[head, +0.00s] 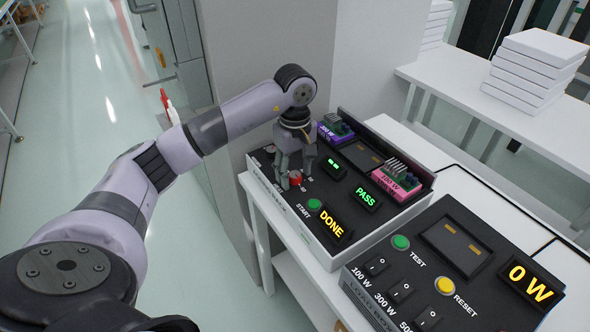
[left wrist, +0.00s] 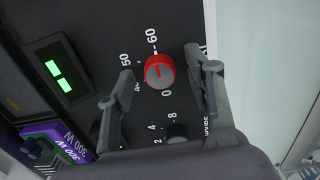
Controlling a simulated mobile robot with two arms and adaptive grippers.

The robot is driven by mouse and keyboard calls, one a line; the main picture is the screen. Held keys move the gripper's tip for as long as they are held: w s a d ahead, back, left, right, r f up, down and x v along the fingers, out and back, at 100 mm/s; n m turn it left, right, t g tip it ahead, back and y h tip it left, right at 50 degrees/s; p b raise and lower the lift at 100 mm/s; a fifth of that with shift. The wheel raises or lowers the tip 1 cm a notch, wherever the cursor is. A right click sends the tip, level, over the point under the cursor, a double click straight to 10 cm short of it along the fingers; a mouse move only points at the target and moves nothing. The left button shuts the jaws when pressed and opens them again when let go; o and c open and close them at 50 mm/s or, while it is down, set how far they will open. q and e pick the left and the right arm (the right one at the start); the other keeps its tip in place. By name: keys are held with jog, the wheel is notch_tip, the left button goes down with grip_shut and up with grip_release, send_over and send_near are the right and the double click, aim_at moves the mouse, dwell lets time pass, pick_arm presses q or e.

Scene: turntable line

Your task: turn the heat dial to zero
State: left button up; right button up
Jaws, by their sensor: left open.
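The heat dial is a red round knob with a grey face (left wrist: 159,72), set on a black panel with a printed number scale around it. In the head view the red dial (head: 295,178) sits at the panel's left part. My left gripper (head: 294,172) points down over it, fingers apart. In the left wrist view the open fingers (left wrist: 160,64) stand on both sides of the dial, with gaps showing; I see no grip on it. A pointer mark on the knob is too small to read surely against the scale. My right gripper is not in view.
A black knob (left wrist: 177,132) sits near the dial. The panel (head: 252,172) has a green START button (head: 314,204), a DONE display (head: 331,224) and a PASS display (head: 366,199). Purple (head: 334,134) and pink modules (head: 402,184) stand behind. A second panel (head: 382,256) reads 0 W.

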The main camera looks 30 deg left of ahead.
pick_arm(q)
jog(key=shift+c, duration=0.2)
grip_shut()
dwell(0.3)
